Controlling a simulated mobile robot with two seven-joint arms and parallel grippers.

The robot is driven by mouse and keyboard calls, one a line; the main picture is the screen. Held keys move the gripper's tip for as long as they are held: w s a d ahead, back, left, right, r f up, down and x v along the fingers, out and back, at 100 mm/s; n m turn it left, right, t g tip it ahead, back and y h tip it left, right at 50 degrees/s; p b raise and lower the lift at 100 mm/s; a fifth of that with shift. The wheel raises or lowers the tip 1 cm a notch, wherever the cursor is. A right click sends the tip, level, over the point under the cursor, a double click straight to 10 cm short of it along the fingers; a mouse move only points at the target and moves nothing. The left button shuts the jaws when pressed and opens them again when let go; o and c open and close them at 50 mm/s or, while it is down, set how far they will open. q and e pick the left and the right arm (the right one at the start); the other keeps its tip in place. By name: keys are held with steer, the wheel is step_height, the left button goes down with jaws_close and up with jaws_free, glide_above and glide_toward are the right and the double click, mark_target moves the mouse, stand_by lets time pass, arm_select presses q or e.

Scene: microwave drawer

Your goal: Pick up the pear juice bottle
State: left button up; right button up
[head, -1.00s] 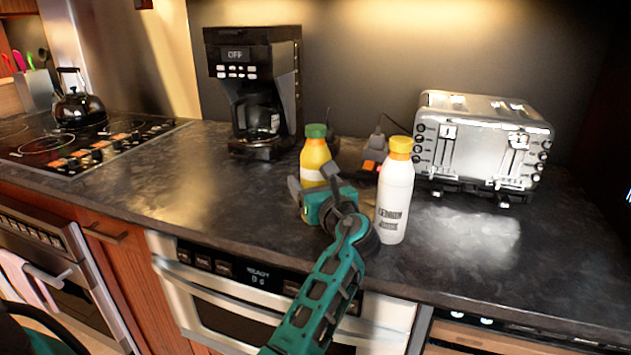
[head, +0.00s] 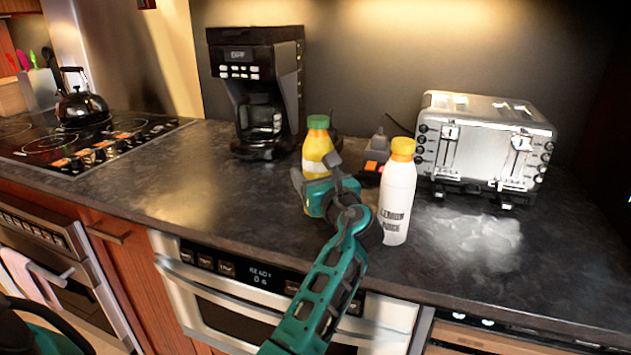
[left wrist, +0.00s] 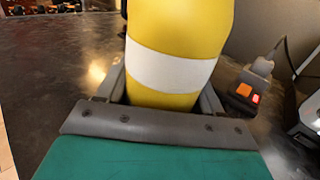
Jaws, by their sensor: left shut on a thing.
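A yellow bottle with a green cap and a white band (head: 317,146) is between the fingers of my left gripper (head: 318,178). It stands close to upright, apparently a little above the counter; its lower part is hidden by the gripper in the head view. No name on it can be read. In the left wrist view the yellow bottle (left wrist: 178,72) fills the space between the two grey fingers, and its cap is out of frame. My right gripper is not in view.
A white bottle with a yellow cap, marked "LEMON" (head: 397,195), stands just right of my left gripper. A small device with an orange light (head: 374,160) and a toaster (head: 483,150) are behind it. A coffee maker (head: 257,90) stands behind left. The counter at left is clear.

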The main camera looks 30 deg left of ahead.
arm_select(q)
step_height(320, 180, up, 18)
steer(key=p, duration=0.3)
steer(key=shift+r, duration=0.15)
